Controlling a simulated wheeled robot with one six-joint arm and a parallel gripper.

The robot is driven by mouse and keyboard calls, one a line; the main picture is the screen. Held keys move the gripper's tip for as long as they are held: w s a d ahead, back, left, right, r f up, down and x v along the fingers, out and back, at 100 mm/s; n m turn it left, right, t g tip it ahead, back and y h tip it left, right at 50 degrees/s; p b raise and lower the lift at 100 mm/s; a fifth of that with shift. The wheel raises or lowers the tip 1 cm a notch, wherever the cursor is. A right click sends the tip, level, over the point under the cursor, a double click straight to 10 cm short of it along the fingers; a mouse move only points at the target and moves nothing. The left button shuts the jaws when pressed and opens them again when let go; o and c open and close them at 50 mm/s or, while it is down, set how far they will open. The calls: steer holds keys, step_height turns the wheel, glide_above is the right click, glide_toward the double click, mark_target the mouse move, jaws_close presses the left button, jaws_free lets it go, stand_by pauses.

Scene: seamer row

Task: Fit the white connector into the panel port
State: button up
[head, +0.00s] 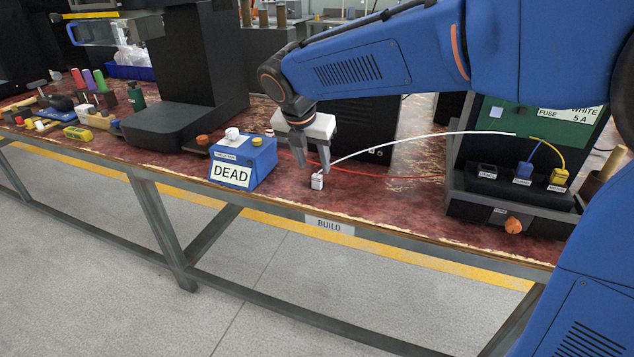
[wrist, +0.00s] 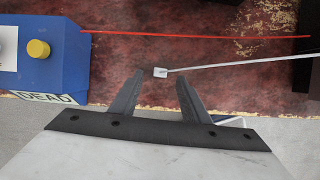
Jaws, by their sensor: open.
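The white connector (head: 317,181) is a small white block near the front edge of the red bench top, with a white cable running from it to the right. In the wrist view the connector (wrist: 160,72) lies just beyond and between my fingertips. My gripper (head: 319,168) is open and empty, pointing down right at the connector; it also shows in the wrist view (wrist: 159,78). The panel ports sit on the black box at right: a grey-topped port (head: 487,172) that looks empty, then a blue connector (head: 523,172) and a yellow connector (head: 558,177) with cables of their colours.
A blue box labelled DEAD (head: 243,160) stands left of my gripper. A red wire (head: 400,177) lies across the bench behind the connector. An orange knob (head: 513,225) sticks out of the panel's front. A black machine (head: 190,125) and several small tools are farther left.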

mark_target(317, 176)
steer(key=shift+x, duration=2.45)
steer(key=shift+s+f, duration=0.1)
steer(key=shift+s, duration=0.05)
jaws_close()
